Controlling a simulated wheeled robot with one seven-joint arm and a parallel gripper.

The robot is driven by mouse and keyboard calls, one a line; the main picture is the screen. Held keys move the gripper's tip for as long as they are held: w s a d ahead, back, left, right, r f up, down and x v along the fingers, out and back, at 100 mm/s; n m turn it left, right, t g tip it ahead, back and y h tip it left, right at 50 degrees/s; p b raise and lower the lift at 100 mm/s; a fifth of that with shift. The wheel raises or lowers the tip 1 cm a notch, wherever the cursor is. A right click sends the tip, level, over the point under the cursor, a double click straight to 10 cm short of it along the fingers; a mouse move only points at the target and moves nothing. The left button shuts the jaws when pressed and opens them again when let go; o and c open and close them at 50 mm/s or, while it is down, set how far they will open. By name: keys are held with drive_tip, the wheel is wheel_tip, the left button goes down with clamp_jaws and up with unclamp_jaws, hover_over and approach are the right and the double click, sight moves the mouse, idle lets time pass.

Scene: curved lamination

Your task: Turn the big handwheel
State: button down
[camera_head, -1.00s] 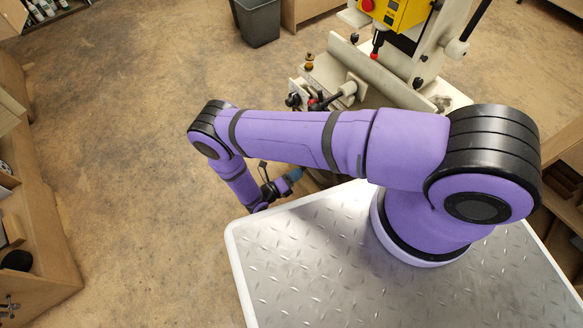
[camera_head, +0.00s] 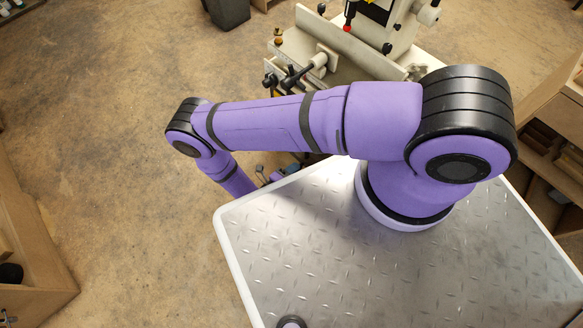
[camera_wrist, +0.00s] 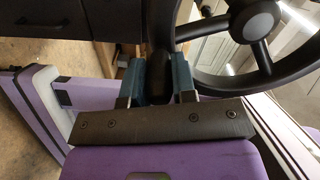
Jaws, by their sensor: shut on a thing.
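The big handwheel (camera_wrist: 262,65) shows at the upper right of the wrist view, with a dark rim, dark spokes and a pale round hub. It is cut off by the picture's edge. My gripper (camera_wrist: 158,68) has its two teal fingers on either side of a dark upright bar (camera_wrist: 161,28) beside the rim, which looks like the wheel's handle. The fingers are shut on it. How the bar joins the wheel is not clear. In the head view my gripper (camera_head: 274,175) is mostly hidden behind my arm and the edge of my base; the wheel cannot be made out there.
A pale machine (camera_head: 345,50) with levers and knobs stands behind my arm in the head view. Wooden shelving (camera_head: 540,140) is at the right, and a wooden cabinet (camera_head: 45,270) at the lower left. A dark bin (camera_head: 230,12) stands at the top. The floor at left is clear.

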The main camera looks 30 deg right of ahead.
drive_tip(key=shift+s, duration=0.4)
drive_tip(key=c, duration=0.9)
unclamp_jaws()
drive_tip(key=shift+w, duration=0.1)
drive_tip(key=v, duration=1)
drive_tip(key=shift+a, duration=0.35)
